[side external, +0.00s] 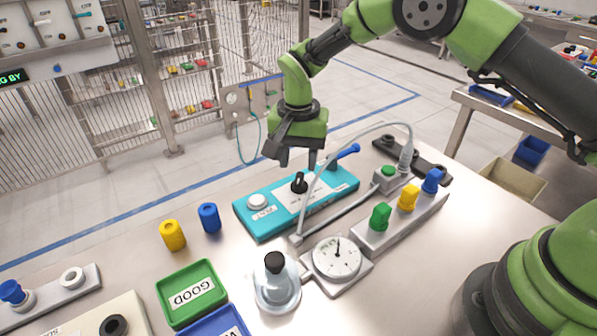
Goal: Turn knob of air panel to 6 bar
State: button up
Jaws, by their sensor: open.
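A teal panel (246,222) lies on the table in the side external view. It carries a black knob (299,184), a round white button (257,201), small white labels and a blue lever (344,153) at its far right. My gripper (298,163) points down above the black knob, open and empty, its two dark fingers apart. The fingertips appear a little above the knob, not touching it. In front of the panel, a round white dial (336,259) with a dark pointer sits on a grey plate. The panel's scale and markings are too small to read.
A grey cable (306,202) arches right of the gripper to a plug (406,156). A grey strip with green, yellow and blue pieces (408,198) stands at right.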

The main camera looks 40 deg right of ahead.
jog(key=shift+r, duration=2.65)
notch_tip(320, 180, up, 8)
jog(key=t, duration=0.1)
send_over(299, 179)
jog(key=s+d, duration=0.2)
jog(key=s, duration=0.1)
jog(key=s+d+r+n+t+y, duration=0.1)
jog(key=s+d+r+n+t, duration=0.1)
jog(key=s+r, duration=0.5)
jog(key=s+d+r+n+t, duration=0.1)
jog(key=s+t, duration=0.1)
jog(key=s, duration=0.6)
jog(key=s+d+r+n+t+y, duration=0.1)
jog(key=s+r+n+t, duration=0.1)
jog(key=s, duration=0.6)
